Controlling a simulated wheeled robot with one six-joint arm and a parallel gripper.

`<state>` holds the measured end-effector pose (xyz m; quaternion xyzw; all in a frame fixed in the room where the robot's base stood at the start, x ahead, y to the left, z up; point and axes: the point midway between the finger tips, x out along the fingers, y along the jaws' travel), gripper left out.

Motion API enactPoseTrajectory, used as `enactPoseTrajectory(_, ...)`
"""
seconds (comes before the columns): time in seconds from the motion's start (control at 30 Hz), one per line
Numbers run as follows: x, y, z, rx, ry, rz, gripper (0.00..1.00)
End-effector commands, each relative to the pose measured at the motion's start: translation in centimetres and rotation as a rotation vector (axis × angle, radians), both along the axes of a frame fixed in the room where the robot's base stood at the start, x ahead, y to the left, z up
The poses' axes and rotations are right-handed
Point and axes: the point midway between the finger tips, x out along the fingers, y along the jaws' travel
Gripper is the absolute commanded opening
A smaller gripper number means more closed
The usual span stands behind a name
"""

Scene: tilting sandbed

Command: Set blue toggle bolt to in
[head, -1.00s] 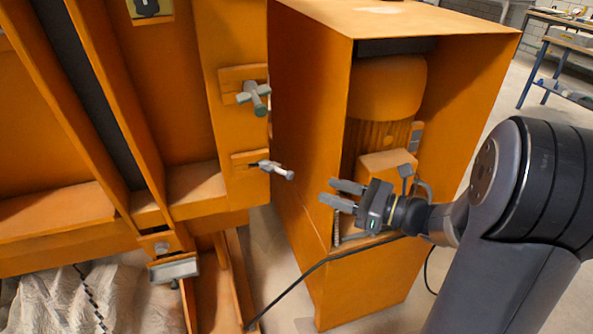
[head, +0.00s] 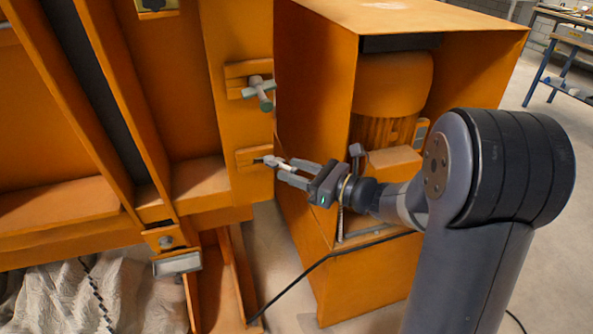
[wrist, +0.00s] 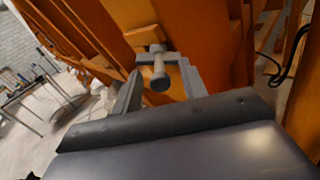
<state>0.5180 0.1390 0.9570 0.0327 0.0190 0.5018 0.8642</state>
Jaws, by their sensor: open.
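Two toggle bolts sit on the orange frame post. The lower bolt (head: 269,160), pale grey with a faint bluish look, sticks out toward my gripper; the upper bolt (head: 262,91) is greenish grey. No bolt reads as clearly blue. My gripper (head: 288,171) is open at the lower bolt, its fingers pointing left. In the wrist view, the bolt's round-ended handle (wrist: 159,74) lies between the open fingers of my gripper (wrist: 159,80). I cannot tell whether either finger touches it.
An orange cabinet (head: 310,110) housing a motor stands right behind my gripper, close to my arm. A black cable (head: 310,270) runs below. A grey block (head: 177,264) sits on the frame lower left. A workbench (head: 565,40) stands far right.

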Motion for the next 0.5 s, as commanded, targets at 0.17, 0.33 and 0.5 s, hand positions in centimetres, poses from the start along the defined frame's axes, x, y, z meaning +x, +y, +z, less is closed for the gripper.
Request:
enactPoseTrajectory(0.17,0.02,0.02,-0.01,0.0,0.0,0.0,0.41)
enactPoseTrajectory(0.33,0.01,0.0,-0.01,0.0,0.0,0.0,0.31)
enactPoseTrajectory(0.5,0.01,0.0,-0.01,0.0,0.0,0.0,0.17)
